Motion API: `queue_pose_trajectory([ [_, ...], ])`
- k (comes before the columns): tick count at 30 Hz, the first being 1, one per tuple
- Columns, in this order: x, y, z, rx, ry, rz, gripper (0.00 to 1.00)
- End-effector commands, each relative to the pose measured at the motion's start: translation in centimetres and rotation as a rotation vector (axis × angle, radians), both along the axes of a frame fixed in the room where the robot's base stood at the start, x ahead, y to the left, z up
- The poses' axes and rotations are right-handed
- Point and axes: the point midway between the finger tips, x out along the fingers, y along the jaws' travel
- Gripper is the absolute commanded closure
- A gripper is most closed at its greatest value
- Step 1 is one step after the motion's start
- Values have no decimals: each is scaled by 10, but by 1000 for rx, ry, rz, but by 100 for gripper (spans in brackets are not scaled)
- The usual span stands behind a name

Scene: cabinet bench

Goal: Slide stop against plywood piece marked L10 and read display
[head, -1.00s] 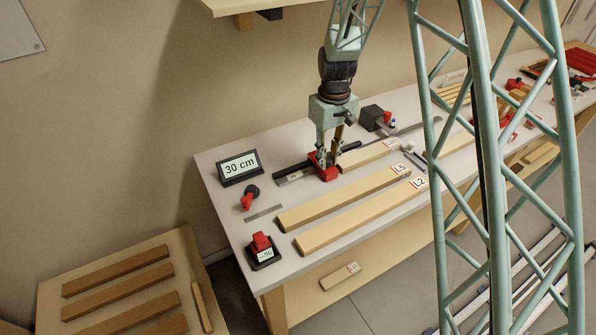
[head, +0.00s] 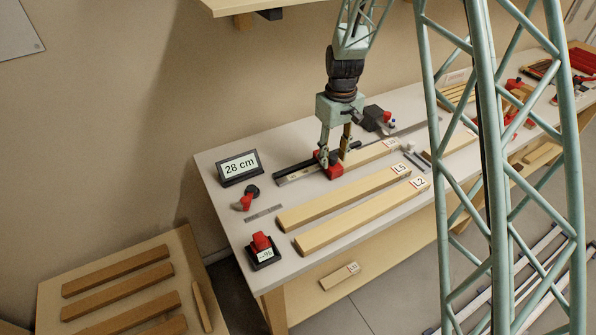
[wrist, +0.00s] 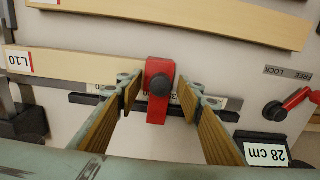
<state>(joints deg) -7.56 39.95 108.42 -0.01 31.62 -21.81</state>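The red stop (head: 335,171) with a black knob sits on the dark rail with a scale; it shows in the wrist view (wrist: 156,112). The display (head: 239,167) reads 28 cm, also in the wrist view (wrist: 265,153).
Boards L5 (head: 345,199) and L2 (head: 360,217) lie in front of the rail. A red lever (head: 245,202) stands by a plate (wrist: 288,72) marked FREE and LOCK. A red-topped device (head: 262,246) stands at the front left corner. A dark block (head: 375,117) is behind L10.

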Motion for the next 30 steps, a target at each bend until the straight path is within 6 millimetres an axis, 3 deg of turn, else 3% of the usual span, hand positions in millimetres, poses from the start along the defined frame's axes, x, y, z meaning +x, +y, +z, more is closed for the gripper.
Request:
queue_pose_trajectory([
  [8,0,0,4,0,0,0,66],
  [30,0,0,48,0,-1,0,66],
])
